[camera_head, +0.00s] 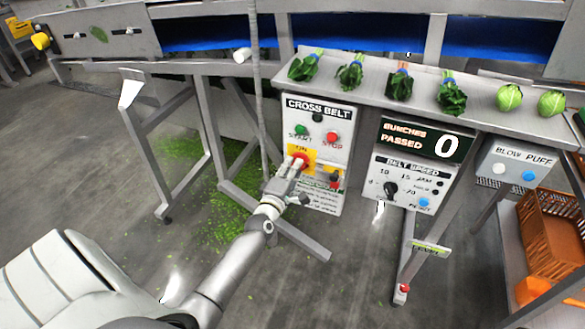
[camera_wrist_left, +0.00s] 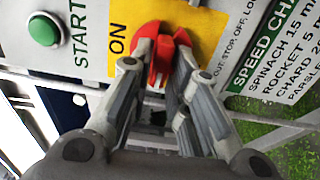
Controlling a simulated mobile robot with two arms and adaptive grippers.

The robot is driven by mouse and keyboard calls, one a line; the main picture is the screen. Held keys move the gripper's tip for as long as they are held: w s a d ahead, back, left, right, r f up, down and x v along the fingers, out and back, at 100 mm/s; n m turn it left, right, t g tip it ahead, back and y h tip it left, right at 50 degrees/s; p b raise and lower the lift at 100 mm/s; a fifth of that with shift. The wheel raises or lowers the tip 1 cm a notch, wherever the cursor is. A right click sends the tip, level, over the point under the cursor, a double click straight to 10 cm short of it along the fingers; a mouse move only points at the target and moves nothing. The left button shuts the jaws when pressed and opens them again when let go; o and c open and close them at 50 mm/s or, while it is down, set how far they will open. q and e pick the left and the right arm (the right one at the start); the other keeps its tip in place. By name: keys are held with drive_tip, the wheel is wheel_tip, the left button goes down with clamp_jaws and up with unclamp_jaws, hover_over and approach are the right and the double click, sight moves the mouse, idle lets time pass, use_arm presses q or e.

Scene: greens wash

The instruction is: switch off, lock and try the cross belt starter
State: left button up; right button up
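The cross belt starter (camera_head: 318,116) is a pale panel under the bench, with a green START button (camera_head: 302,130) and a red STOP button (camera_head: 332,138). Below them a red rotary handle (camera_head: 301,159) sits on a yellow plate marked ON. My left gripper (camera_head: 294,172) is at this handle. In the left wrist view its fingers (camera_wrist_left: 163,62) lie on both sides of the red handle (camera_wrist_left: 160,75) and look shut on it. The handle's exact angle is hard to tell. A small red and dark item (camera_head: 335,180) shows right of the plate, too small to identify. My right gripper is not visible.
Greens bunches (camera_head: 350,74) lie along the bench above. A bunches-passed display (camera_head: 421,139) reading 0, belt speed controls (camera_head: 408,183) and a blow puff box (camera_head: 515,162) stand to the right. Metal legs (camera_head: 215,130) stand left. Green scraps (camera_head: 225,215) lie on the floor.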

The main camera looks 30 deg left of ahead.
use_arm(q)
drive_tip(key=shift+o, duration=1)
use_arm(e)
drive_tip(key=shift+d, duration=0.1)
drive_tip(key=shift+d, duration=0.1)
use_arm(q)
drive_tip(key=v, duration=1.2)
